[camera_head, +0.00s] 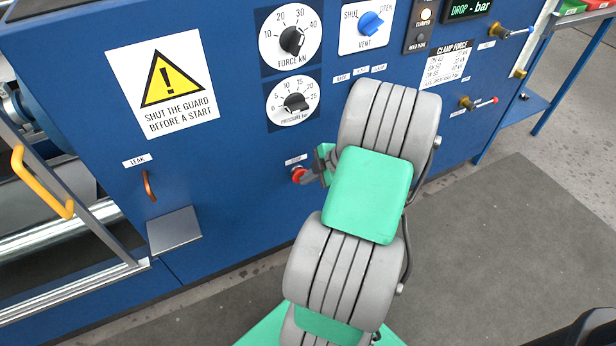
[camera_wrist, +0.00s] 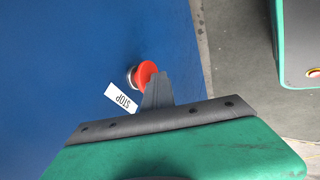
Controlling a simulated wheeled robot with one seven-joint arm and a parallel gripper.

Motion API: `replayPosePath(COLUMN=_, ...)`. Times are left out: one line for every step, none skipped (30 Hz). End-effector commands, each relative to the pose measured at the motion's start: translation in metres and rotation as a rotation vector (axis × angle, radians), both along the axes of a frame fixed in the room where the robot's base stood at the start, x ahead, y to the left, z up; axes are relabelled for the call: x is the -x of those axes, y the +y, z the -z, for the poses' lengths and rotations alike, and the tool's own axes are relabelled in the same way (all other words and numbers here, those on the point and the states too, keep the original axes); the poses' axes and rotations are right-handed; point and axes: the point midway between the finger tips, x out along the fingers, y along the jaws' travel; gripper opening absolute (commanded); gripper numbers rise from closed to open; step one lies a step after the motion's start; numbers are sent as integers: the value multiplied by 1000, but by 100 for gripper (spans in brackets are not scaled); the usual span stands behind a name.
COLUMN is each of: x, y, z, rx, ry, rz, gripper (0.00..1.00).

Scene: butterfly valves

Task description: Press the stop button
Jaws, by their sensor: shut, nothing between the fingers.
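The red stop button (camera_head: 298,175) sits low on the blue machine panel, left of my arm in the head view. In the wrist view the red button (camera_wrist: 146,73) has a silver collar and a white STOP label (camera_wrist: 121,100) beside it. My gripper (camera_head: 311,177) is shut and empty, with its tip right by the button in the head view. In the wrist view my gripper (camera_wrist: 158,82) overlaps the button's lower right edge. I cannot tell whether the tip touches it or whether the button is pushed in.
The blue panel holds a force dial (camera_head: 291,40), a pressure dial (camera_head: 294,102) and a blue vent knob (camera_head: 370,23). A drip tray (camera_head: 174,229) and a guard with a yellow handle (camera_head: 40,182) are at left. Grey floor (camera_head: 520,240) is clear at right.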

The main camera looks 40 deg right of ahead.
Motion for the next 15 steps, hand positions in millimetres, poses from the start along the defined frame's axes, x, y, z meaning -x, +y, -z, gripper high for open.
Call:
replayPosePath(x=9, y=3, z=0, rx=-3, ry=4, rz=4, gripper=0)
replayPosePath(x=14, y=5, z=1, rx=-5, ry=5, rz=4, gripper=0)
replayPosePath(x=21, y=3, z=-7, rx=-3, ry=4, rz=8, gripper=0)
replayPosePath(x=26, y=0, z=-15, rx=-3, ry=6, rz=9, gripper=0)
replayPosePath(x=30, y=-2, z=-22, rx=-2, ry=6, rz=11, gripper=0)
replayPosePath(x=36, y=-4, z=-30, rx=-3, ry=7, rz=10, gripper=0)
replayPosePath(x=40, y=-5, z=-35, rx=-3, ry=7, rz=8, gripper=0)
replayPosePath(x=44, y=-6, z=-41, rx=-5, ry=9, rz=7, gripper=0)
replayPosePath(x=49, y=-8, z=-48, rx=-4, ry=9, rz=6, gripper=0)
replayPosePath(x=52, y=-9, z=-53, rx=-6, ry=9, rz=3, gripper=0)
replayPosePath(x=55, y=-9, z=-58, rx=-6, ry=9, rz=2, gripper=0)
replayPosePath(x=59, y=-11, z=-63, rx=-6, ry=10, rz=1, gripper=0)
replayPosePath(x=62, y=-12, z=-67, rx=-6, ry=10, rz=1, gripper=0)
replayPosePath(x=64, y=-13, z=-70, rx=-7, ry=10, rz=1, gripper=0)
replayPosePath(x=67, y=-14, z=-73, rx=-7, ry=10, rz=0, gripper=0)
